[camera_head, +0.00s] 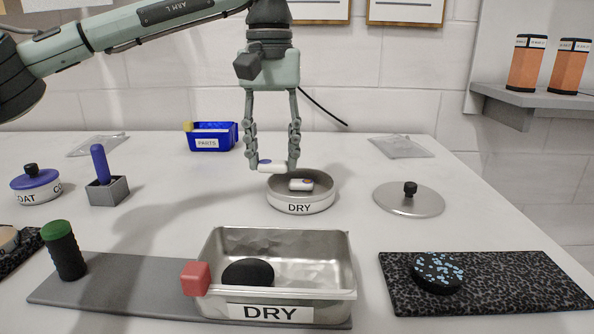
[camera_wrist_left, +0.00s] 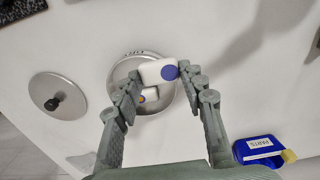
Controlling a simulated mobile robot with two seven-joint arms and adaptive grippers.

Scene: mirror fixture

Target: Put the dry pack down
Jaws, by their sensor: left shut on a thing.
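My left gripper (camera_head: 272,164) is shut on a small white pack (camera_head: 270,168) with a blue-purple dot. The wrist view shows this pack (camera_wrist_left: 152,72) between the two fingertips. The gripper is at the back left of the round metal dish (camera_head: 301,207) labelled DRY, with the pack near rim height in the head view. The wrist view shows the pack overlapping the dish (camera_wrist_left: 120,69). Another white pack (camera_head: 300,184) lies inside the dish. Whether the held pack touches anything cannot be told. My right gripper is not in view.
A metal lid (camera_head: 409,199) lies right of the dish. In front stands a metal tray (camera_head: 347,262) labelled DRY with a black oval thing (camera_head: 248,273) inside and a red block (camera_head: 195,278) at its left corner. A blue PARTS bin (camera_head: 225,137) stands behind left.

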